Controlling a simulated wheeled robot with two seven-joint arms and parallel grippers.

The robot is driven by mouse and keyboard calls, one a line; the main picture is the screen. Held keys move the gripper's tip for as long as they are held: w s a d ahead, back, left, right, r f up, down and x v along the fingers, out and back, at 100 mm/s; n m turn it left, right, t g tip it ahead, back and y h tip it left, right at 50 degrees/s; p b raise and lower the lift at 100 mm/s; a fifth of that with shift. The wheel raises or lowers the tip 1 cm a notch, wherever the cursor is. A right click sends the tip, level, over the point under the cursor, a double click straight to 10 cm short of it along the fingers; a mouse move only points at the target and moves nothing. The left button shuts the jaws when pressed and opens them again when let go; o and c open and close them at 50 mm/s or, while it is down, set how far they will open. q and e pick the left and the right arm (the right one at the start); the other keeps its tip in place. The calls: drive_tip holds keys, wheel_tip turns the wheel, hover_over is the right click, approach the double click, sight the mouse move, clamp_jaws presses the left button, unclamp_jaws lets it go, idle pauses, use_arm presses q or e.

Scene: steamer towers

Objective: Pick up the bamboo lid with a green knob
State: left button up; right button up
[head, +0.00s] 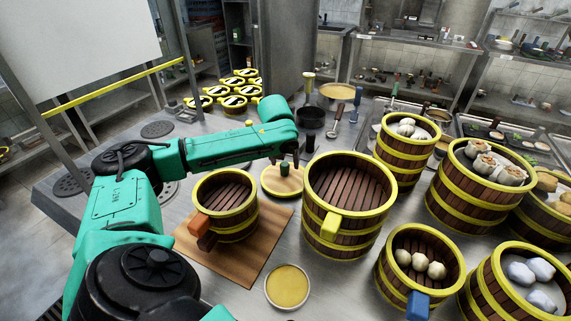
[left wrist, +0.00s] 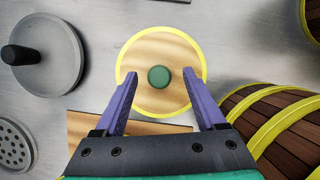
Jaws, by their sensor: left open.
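The bamboo lid (head: 272,184) with a green knob (head: 284,169) lies flat on the steel counter, behind the gap between two wooden steamers. In the left wrist view the round lid (left wrist: 158,98) has a yellow rim, and its green knob (left wrist: 159,77) is in the middle. My left gripper (left wrist: 160,90) is open above the lid, with its two purple fingers on either side of the knob and apart from it. In the head view my left gripper (head: 290,158) is small and partly hidden by its own arm. My right gripper is not in view.
An empty steamer (head: 224,196) stands on a brown board (head: 260,250), and a larger empty one (head: 350,188) is right of the lid. Steamers with buns crowd the right. Dark pots stand behind the lid.

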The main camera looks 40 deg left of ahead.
sight(285, 164)
use_arm(q)
drive_tip(key=shift+x, duration=1.05)
drive_tip(key=shift+s, duration=0.1)
clamp_jaws()
drive_tip(key=shift+r, duration=0.15)
wheel_tip(285, 164, up, 20)
drive_tip(key=p, duration=0.1)
drive_tip(key=c, duration=0.7)
unclamp_jaws()
clamp_jaws()
